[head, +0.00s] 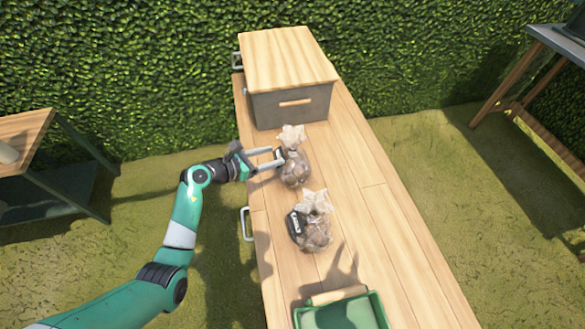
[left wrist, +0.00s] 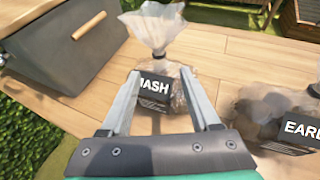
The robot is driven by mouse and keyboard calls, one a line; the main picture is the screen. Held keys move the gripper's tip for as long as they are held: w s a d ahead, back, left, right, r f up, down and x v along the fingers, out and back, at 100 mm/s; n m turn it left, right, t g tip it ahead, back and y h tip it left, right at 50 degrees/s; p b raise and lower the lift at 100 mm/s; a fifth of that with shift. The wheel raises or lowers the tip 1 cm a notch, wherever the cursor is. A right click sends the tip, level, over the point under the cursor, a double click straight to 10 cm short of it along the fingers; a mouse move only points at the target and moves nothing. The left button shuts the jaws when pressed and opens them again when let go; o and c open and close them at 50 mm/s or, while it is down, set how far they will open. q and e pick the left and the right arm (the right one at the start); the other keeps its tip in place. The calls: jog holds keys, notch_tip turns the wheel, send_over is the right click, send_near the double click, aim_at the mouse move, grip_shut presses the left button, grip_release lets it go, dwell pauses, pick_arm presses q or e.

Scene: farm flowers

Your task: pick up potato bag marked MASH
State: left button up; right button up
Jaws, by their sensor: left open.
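The potato bag marked MASH (head: 294,168) stands on the wooden table in front of the grey box. It is a clear bag with a gathered top and a black label. In the left wrist view the MASH bag (left wrist: 158,82) shows beyond my fingers, its label partly covered by the left finger. My left gripper (head: 266,161) is open, with its fingers at the bag's left side; in the left wrist view the gripper (left wrist: 160,92) points at the label. I cannot tell whether the fingers touch the bag. My right gripper is not in view.
A second potato bag (head: 312,222), its label reading "EARL" (left wrist: 268,112) in the left wrist view, stands nearer on the table (head: 375,215). A grey box with a wooden lid (head: 290,104) stands behind. A green tray (head: 342,312) lies at the front. The table's right side is clear.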

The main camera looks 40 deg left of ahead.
aim_at(289, 157)
pick_arm(q)
jog(key=b+x, duration=0.5)
jog(key=x, duration=0.2)
jog(key=shift+w+f, duration=0.1)
jog(key=shift+w, duration=0.25)
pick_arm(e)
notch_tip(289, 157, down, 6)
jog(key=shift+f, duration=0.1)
pick_arm(q)
grip_shut()
dwell(0.7)
